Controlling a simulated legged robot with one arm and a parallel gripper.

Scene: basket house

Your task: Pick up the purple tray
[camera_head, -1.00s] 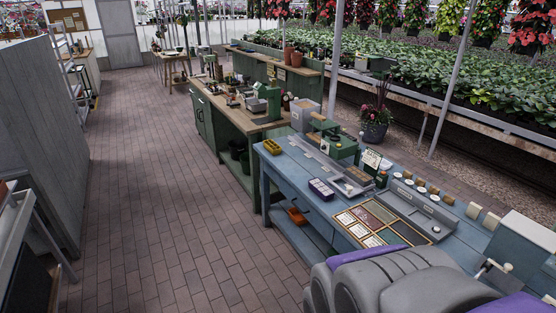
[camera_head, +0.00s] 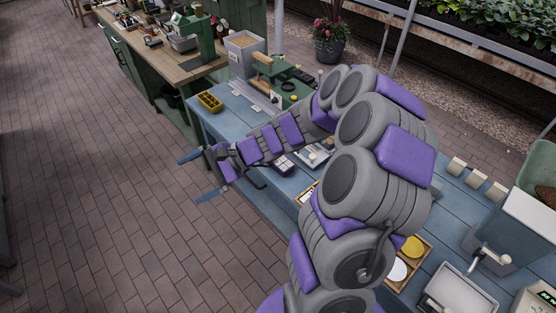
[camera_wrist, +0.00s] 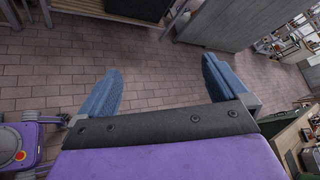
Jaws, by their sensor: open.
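A small purple tray (camera_head: 282,166) lies on the blue workbench, partly hidden behind my arm in the head view. Its compartments look pale inside. My gripper (camera_head: 198,175) is open and empty, out over the brick floor to the left of the bench's edge, left of the tray in the picture. In the wrist view my gripper (camera_wrist: 161,72) shows two blue fingers spread apart with only floor between them. The tray cannot be made out in the wrist view.
A yellow tray (camera_head: 209,102) sits at the far left corner of the blue bench (camera_head: 236,124). A green press (camera_head: 275,78) and a grey bin (camera_head: 244,50) stand near it. A grey box (camera_head: 515,232) stands at the right. The brick floor (camera_head: 100,200) at left is clear.

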